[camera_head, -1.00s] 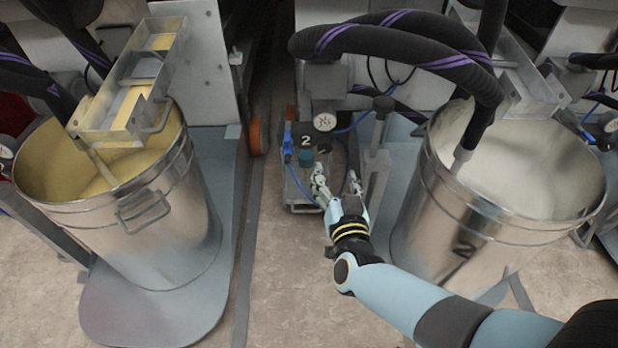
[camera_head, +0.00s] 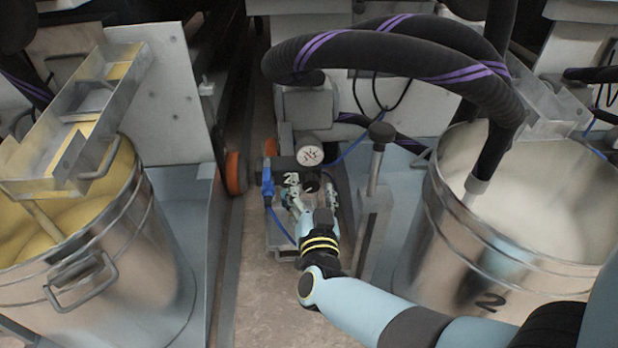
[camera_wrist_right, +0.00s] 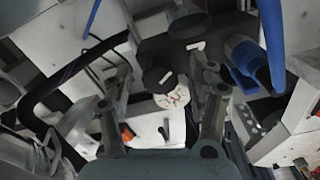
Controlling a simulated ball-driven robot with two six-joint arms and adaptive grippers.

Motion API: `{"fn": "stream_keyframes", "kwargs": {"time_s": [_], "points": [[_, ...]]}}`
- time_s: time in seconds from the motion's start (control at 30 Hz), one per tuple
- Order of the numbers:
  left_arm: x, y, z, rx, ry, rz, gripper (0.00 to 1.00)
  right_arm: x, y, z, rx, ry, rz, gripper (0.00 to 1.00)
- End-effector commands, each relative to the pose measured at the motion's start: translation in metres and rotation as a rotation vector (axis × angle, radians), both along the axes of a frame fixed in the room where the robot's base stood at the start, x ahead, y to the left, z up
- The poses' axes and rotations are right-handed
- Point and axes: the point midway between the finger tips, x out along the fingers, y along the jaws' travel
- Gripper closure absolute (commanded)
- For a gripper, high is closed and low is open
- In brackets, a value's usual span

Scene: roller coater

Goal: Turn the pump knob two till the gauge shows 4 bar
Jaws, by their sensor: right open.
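The pump unit marked 2 has a round white gauge (camera_head: 309,155) on top; its needle is too small to read in the head view. A dark knob (camera_head: 311,184) sits below the gauge, partly hidden by my right gripper (camera_head: 311,193). In the right wrist view, my right gripper (camera_wrist_right: 160,75) is open, with its fingers either side of a black round knob (camera_wrist_right: 158,77) and apart from it. The gauge face (camera_wrist_right: 174,97) shows there partly behind that knob. My left gripper is not in view.
A blue valve (camera_head: 267,184) is left of the knob; it also shows in the wrist view (camera_wrist_right: 250,60). A post with a dark top (camera_head: 380,135) stands close right. Steel drums stand left (camera_head: 115,235) and right (camera_head: 480,245). A thick black hose (camera_head: 400,55) arches above the pump.

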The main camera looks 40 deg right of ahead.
Motion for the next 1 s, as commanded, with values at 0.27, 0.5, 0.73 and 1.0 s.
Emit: {"fn": "stream_keyframes", "kwargs": {"time_s": [0.27, 0.5, 0.73, 1.0], "points": [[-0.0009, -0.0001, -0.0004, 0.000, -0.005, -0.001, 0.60, 0.0012, -0.0007, 0.0001, -0.001, 0.001, -0.001, 0.41], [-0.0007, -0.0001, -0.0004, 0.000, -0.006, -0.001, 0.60, 0.0011, -0.0007, 0.0000, -0.001, 0.001, -0.001, 0.60], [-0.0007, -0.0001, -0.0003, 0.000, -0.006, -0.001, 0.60, 0.0010, -0.0006, -0.0001, -0.001, 0.001, -0.001, 0.90], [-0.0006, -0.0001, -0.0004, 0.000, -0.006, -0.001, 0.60, 0.0008, -0.0005, -0.0003, 0.012, -0.007, -0.001, 0.96]]}}
